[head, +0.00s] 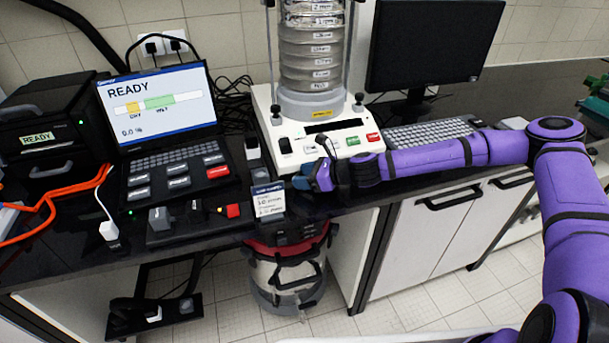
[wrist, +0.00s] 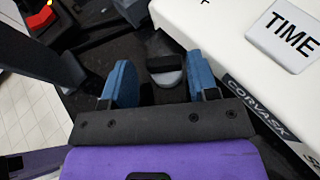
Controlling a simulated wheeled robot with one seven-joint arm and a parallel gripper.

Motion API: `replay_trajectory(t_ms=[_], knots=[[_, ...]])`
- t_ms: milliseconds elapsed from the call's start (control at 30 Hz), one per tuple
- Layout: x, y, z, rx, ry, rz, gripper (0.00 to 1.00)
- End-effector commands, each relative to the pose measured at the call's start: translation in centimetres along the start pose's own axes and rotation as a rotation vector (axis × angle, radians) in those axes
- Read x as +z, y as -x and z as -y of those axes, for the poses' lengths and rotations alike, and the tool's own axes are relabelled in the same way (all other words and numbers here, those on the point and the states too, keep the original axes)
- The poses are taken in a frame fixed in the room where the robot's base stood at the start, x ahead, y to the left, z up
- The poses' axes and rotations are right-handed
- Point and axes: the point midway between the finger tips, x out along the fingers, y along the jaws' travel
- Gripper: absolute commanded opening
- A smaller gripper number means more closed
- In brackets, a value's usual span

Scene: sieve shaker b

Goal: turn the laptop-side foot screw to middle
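The white sieve shaker (head: 322,145) stands on the dark bench, right of the laptop (head: 160,110). In the wrist view, a grey rounded foot screw (wrist: 168,78) with a black bar across it sits beside the shaker's white base. I take it for the laptop-side one; its setting cannot be read. My gripper (head: 303,182) is at the shaker's front left corner. In the wrist view its blue fingers (wrist: 158,66) are open, one on each side of the screw. The right finger is nearer to it; contact cannot be told. The head view hides the screw behind my gripper.
A small sign (head: 269,200) stands at the bench's front edge, just left of my gripper. A control box with a red button (head: 232,210) is farther left. A keyboard (head: 425,134) and monitor (head: 432,45) are to the right.

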Motion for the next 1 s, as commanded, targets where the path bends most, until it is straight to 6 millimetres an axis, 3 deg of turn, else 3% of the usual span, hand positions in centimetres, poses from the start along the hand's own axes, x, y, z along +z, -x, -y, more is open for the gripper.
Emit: replay_trajectory(t_ms=[567, 1000], knots=[[0.1, 0.02, 0.63, -0.044, -0.012, 0.0, 0.64], [0.05, -0.08, 0.08, -0.275, -0.11, 0.001, 0.64]])
